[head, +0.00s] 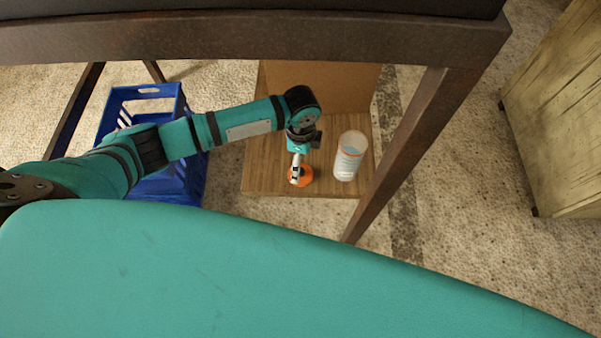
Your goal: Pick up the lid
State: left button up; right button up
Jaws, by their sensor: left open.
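An orange lid (304,178) lies on the wooden surface (262,183), near its front edge. My left gripper (298,173) points down right over the lid and hides part of it. The gripper is open; I cannot tell whether its fingers touch the lid. A clear and white container (347,160) with a printed label stands upright on the same surface, just right of the lid and apart from it. My right gripper is not in view.
A blue plastic crate (150,94) stands on the left, partly behind my left arm. A dark wooden frame (415,130) with a crossbar and legs spans the top and right. A pale wooden cabinet (560,110) stands far right. Patterned carpet (455,190) is clear between.

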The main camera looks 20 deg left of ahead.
aim_at(301, 172)
pick_arm(q)
notch_tip(301, 172, down, 8)
jog(key=shift+f, duration=0.15)
jog(key=c, duration=1.1)
jog(key=shift+r, duration=0.2)
